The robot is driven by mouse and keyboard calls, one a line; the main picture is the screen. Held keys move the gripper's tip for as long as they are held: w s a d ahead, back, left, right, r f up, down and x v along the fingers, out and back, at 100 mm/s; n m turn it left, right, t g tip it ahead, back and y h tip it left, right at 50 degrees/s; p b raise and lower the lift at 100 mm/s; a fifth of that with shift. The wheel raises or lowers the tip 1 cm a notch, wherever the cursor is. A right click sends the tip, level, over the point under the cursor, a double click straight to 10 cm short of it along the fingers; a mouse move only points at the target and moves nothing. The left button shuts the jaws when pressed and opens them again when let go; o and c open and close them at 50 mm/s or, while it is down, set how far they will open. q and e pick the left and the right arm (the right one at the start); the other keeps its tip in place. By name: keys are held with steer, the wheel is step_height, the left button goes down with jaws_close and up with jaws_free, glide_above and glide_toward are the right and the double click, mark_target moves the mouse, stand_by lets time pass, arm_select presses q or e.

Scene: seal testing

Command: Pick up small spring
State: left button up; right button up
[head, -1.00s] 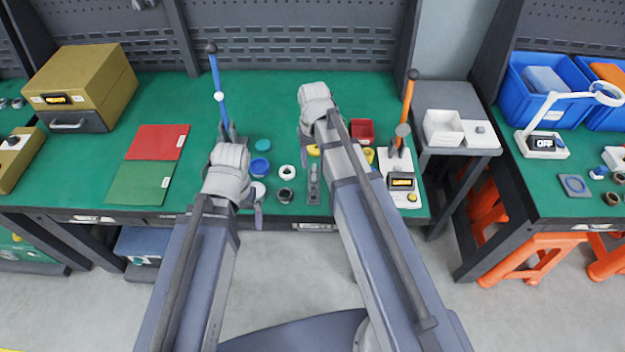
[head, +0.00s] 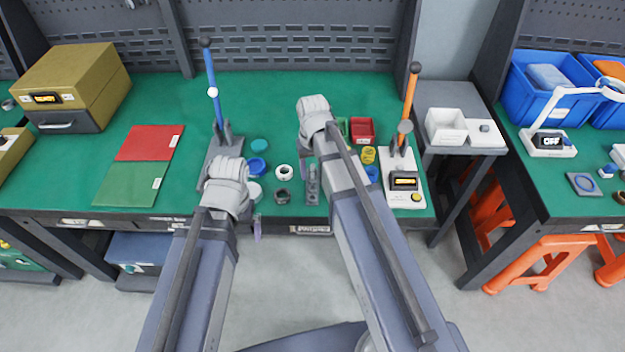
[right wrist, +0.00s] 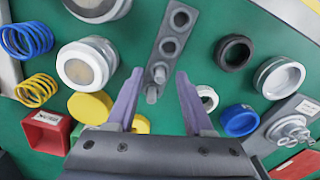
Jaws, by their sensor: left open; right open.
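In the right wrist view, a yellow coil spring (right wrist: 36,90) lies on the green surface at the left, below a larger blue coil spring (right wrist: 27,40). The yellow one looks like the smaller of the two. My right gripper (right wrist: 158,85) is open and empty, to the right of both springs and apart from them. In the head view, my right gripper (head: 308,132) is above the bench, its fingers mostly hidden by its arm. My left gripper (head: 250,222) is open near the bench's front edge, partly hidden by its wrist.
A grey plate with holes (right wrist: 165,45) lies ahead of my right gripper. Yellow discs (right wrist: 90,106), a red box (right wrist: 46,132), silver caps (right wrist: 87,65) and a blue ring (right wrist: 239,120) surround it. Lever stands (head: 214,90) (head: 410,90) flank the work area.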

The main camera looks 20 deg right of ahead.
steer(key=shift+c, duration=0.4)
jaws_close()
arm_select(q)
steer(key=shift+r, duration=0.2)
arm_select(e)
steer(key=shift+r, duration=0.15)
